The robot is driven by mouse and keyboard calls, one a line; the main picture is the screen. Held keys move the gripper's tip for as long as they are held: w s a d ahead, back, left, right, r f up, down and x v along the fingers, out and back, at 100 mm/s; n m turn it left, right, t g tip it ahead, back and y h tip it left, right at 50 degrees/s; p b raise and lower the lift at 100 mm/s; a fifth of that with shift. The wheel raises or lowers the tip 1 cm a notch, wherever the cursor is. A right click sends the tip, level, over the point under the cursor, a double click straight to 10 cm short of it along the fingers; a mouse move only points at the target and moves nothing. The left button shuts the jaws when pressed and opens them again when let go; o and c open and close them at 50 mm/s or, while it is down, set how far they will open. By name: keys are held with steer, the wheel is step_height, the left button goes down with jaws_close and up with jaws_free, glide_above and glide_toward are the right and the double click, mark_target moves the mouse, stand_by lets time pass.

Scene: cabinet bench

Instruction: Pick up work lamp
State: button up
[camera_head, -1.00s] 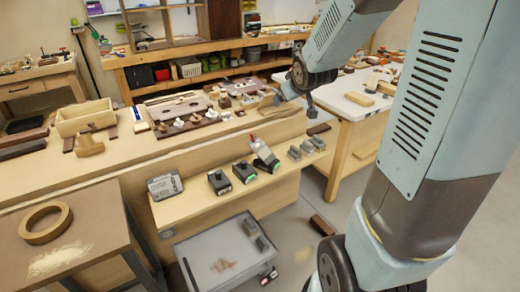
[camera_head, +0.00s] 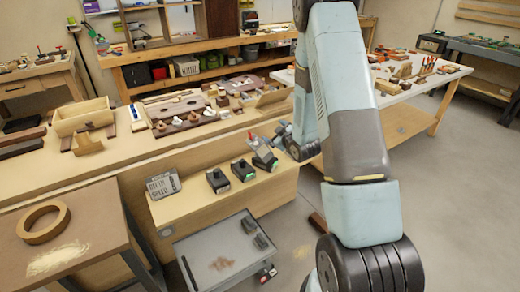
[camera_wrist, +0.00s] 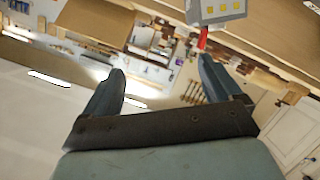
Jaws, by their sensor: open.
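What looks like the work lamp is a grey block with yellow squares (camera_wrist: 217,9) at the top edge of the wrist view, partly cut off. A red piece lies just below it. It seems to match the upright grey tool with a red tip (camera_head: 264,154) on the bench's lower shelf in the head view. My gripper (camera_wrist: 161,70) is open and empty. The lamp lies beyond the right finger's tip, outside the gap between the fingers. In the head view my arm's end is beside the tool's right side, and the fingers are hard to make out.
Two dark tools with green ends (camera_head: 243,170) and a grey labelled box (camera_head: 163,185) stand left on the same shelf. A grey cart (camera_head: 215,255) is below. A wooden box (camera_head: 84,117) and several small parts lie on the bench (camera_head: 150,150).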

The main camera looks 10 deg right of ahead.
mark_target(264, 152)
steer(key=s+f+n+t+y, duration=0.15)
steer(key=s+f, duration=0.35)
steer(key=f, duration=0.7)
steer(key=shift+t+y, duration=0.45)
steer(key=x, duration=0.8)
steer(key=shift+w+a+f, duration=0.15)
steer(key=shift+w+a, duration=0.1)
steer(key=shift+a, duration=0.1)
steer(key=shift+f+x, duration=0.2)
steer(key=shift+x, duration=2.4)
steer(key=c, duration=1.4)
steer(key=shift+c, duration=0.2)
